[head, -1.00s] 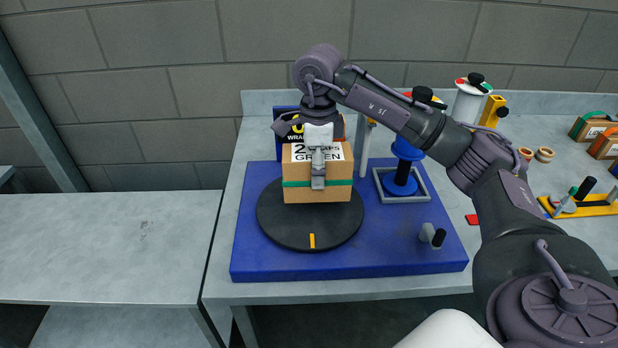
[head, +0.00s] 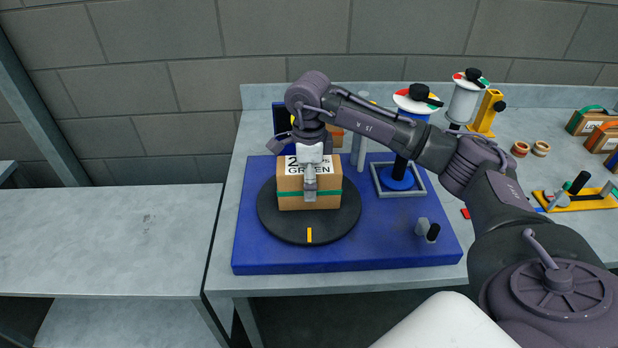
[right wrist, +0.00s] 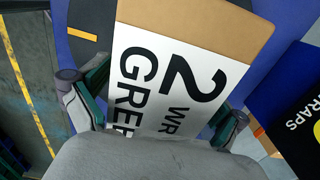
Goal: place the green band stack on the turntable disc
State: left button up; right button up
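The green band stack is a brown box with a white "2 ... GREEN" label and a green band (head: 290,194). In the head view it is over the middle of the black turntable disc (head: 275,228), with its lower edge at the disc; I cannot tell whether any gap is left. My right gripper (head: 310,180) comes from above, one finger against the box's front face. The right wrist view shows the labelled box top (right wrist: 185,85) between both fingers of this gripper (right wrist: 158,105). The far finger is hidden in the head view. My left gripper is not in view.
The disc sits on a blue base (head: 390,248) with a yellow mark on the disc (head: 309,235). A blue post in a grey square frame (head: 402,193) and a small grey-and-black knob (head: 427,229) stand to the right. A dark blue box (head: 281,122) is behind. The left table (head: 110,240) is bare.

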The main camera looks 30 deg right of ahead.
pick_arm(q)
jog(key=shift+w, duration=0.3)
pick_arm(e)
jog(key=shift+r, duration=0.15)
jog(key=shift+r+b, duration=0.3)
jog(key=shift+r, duration=0.2)
notch_tip(320, 180, up, 10)
jog(key=shift+f+b, duration=0.1)
jog(key=shift+b, duration=0.85)
jog(key=shift+r, duration=0.6)
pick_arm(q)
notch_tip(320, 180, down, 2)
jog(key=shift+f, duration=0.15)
pick_arm(e)
jog(key=shift+d, duration=0.1)
